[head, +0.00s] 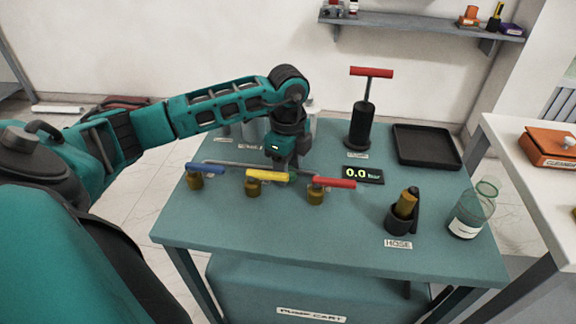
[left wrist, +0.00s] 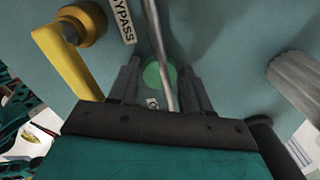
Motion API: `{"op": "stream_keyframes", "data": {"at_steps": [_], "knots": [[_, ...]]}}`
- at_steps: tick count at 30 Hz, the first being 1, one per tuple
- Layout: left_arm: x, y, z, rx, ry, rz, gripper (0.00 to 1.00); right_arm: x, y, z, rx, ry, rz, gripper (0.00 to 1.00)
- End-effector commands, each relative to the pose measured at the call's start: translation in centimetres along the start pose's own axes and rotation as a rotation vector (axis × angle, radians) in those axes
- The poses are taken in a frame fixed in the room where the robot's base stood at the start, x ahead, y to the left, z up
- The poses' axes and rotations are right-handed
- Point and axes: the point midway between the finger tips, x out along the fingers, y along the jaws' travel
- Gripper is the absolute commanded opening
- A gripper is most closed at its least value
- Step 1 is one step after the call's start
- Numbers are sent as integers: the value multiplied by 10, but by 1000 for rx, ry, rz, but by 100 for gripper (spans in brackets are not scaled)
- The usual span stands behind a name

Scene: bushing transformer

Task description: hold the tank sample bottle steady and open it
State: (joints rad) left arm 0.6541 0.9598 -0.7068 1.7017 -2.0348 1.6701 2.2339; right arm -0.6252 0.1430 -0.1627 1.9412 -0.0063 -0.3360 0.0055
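A clear greenish bottle (head: 472,208) with a white label stands at the right front corner of the teal cart top. It may be the tank sample bottle, but its label is too small to read. My left gripper (head: 285,166) points down over the middle of the cart, behind the yellow-handled valve (head: 265,178) and far left of the bottle. In the left wrist view its two fingers (left wrist: 160,78) are apart, with nothing clearly held. A thin metal pipe (left wrist: 158,45) and a green disc (left wrist: 160,75) show between them. My right gripper is out of view.
Blue-handled (head: 205,169) and red-handled (head: 333,183) valves flank the yellow one. A display reading 0.0 (head: 362,174), a hand pump (head: 361,125), a black tray (head: 427,146) and a hose holder (head: 402,215) stand to the right. A white table (head: 520,150) adjoins the right.

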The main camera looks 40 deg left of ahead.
Motion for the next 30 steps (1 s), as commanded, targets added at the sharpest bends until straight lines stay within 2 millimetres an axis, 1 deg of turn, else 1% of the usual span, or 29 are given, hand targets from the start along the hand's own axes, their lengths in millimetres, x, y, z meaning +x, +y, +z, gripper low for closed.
{"op": "stream_keyframes", "data": {"at_steps": [5, 7, 11, 15, 18, 21, 25, 30], "knots": [[-9, -1, 0, 0, 1, -2, 48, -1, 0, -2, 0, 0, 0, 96], [-19, -1, 0, 0, 2, -5, 48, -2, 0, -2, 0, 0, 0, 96], [-46, -1, 0, 1, 1, -6, 48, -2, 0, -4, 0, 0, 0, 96], [-78, -1, 0, 0, 1, -7, 48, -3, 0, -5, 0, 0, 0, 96], [-96, -1, 0, 0, 1, -4, 48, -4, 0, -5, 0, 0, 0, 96], [-110, -1, 0, 1, 1, -3, 48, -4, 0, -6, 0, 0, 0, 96], [-121, 0, 0, 0, 0, -1, 48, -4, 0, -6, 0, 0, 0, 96], [-124, 0, 0, 0, 0, 0, 48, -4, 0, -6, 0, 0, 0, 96]]}}
